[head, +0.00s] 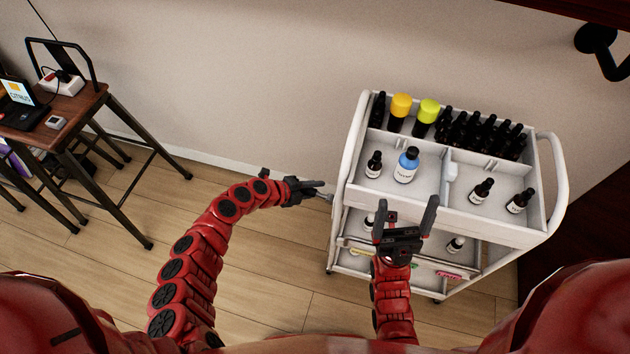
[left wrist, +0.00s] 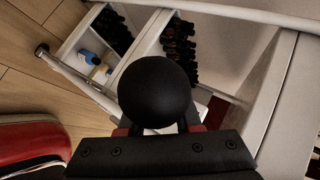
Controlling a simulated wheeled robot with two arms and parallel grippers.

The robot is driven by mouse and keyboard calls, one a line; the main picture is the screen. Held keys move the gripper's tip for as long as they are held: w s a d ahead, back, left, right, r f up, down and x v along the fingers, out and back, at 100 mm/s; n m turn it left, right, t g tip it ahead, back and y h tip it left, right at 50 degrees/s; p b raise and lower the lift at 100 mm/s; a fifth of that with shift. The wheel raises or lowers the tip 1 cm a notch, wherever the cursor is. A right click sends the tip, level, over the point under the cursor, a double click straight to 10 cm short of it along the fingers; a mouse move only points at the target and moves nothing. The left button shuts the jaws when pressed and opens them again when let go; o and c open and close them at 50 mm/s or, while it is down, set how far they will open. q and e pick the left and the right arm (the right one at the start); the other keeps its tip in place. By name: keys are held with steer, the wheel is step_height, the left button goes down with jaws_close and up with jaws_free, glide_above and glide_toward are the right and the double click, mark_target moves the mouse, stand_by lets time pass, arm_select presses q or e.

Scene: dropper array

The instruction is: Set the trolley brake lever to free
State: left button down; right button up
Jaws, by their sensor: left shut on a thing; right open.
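The white trolley (head: 490,213) stands at the right in the head view. My left gripper (head: 318,189) is at its left side, shut on the brake lever. The lever's round black knob (left wrist: 155,88) fills the middle of the left wrist view, in front of the gripper, and hides the fingertips. In the head view only a small grey bit of the lever (head: 328,197) shows beside the gripper; which way it is set cannot be told. My right gripper (head: 408,210) is open and empty in front of the trolley.
The trolley's top tray holds several dark dropper bottles (head: 481,190), a blue bottle (head: 406,166) and bottles with yellow caps (head: 401,103). More bottles stand on the lower shelf. A wooden table (head: 66,112) is at the left. The floor (head: 270,250) between is clear.

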arm_select(q)
steer(key=shift+d+r+m+y+p, duration=0.1)
steer(key=shift+r+m+y+p, duration=0.3)
steer(key=shift+p, duration=1.2)
steer(key=shift+d+r+m+y+p, duration=0.1)
steer(key=shift+r+y+p, duration=0.25)
steer(key=shift+y+p, duration=0.85)
steer(key=shift+h+p, duration=0.35)
steer(key=shift+h, duration=0.05)
steer(key=c, duration=0.6)
jaws_free()
steer(key=shift+a, duration=0.1)
